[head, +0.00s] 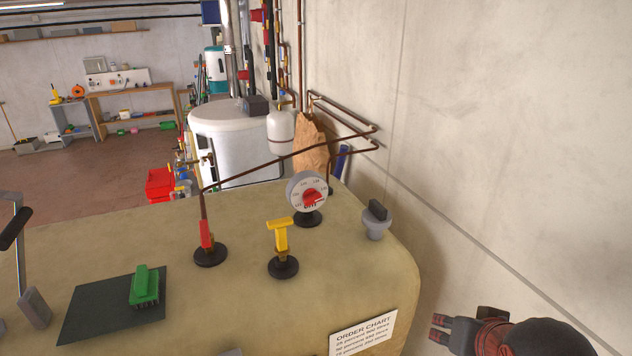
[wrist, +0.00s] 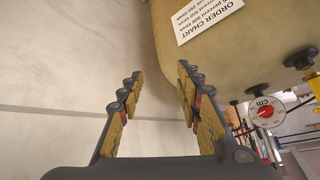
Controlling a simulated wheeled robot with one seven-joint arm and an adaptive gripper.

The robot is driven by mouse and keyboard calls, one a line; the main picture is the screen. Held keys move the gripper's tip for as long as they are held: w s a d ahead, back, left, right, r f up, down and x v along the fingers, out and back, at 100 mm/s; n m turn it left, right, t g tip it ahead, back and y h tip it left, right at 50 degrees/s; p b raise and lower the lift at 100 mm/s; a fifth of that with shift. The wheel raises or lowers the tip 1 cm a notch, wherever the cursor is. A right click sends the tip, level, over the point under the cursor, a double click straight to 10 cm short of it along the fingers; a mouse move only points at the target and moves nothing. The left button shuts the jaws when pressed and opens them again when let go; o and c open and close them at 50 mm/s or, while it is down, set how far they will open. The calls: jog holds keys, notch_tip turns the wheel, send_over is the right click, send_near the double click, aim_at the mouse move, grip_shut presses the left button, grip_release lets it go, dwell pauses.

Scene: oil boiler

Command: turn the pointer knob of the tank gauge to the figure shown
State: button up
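The tank gauge (head: 307,191) is a round white dial in a grey rim, standing on a black base on top of the tan tank (head: 225,290). Its red pointer knob (head: 313,197) sits on the dial; its exact reading is too small to tell. The gauge also shows sideways at the right of the wrist view (wrist: 266,111). The order chart (head: 363,332) is a white card on the tank's front, with lines of percent and litres partly legible. My gripper (head: 440,328) is right of the tank, near the wall, apart from the gauge. In the wrist view its fingers (wrist: 160,85) are spread and empty.
A yellow tee handle (head: 281,245) and a red-handled valve with pipe (head: 206,240) stand left of the gauge. A grey fitting with black handle (head: 376,220) stands to its right. A green brush (head: 145,287) lies on a dark mat. The concrete wall (head: 500,130) bounds the right.

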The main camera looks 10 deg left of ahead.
jog(key=w+a+r+m+t, duration=0.2)
jog(key=w+a+r, duration=0.1)
jog(key=w, duration=0.7)
jog(key=m+t+y, duration=0.4)
jog(key=t+y, duration=0.1)
jog(key=y, duration=0.5)
send_near(315, 201)
jog(key=shift+x, duration=0.85)
jog(key=shift+w+a, duration=0.15)
jog(key=shift+a, duration=0.15)
jog(key=shift+m+h, duration=0.3)
jog(key=shift+h, duration=0.1)
jog(key=p+x, duration=0.2)
jog(key=x, duration=0.5)
jog(key=shift+w+r+p, duration=0.1)
jog(key=shift+r+p, duration=0.05)
jog(key=shift+p, duration=0.15)
jog(key=c, duration=0.3)
grip_shut()
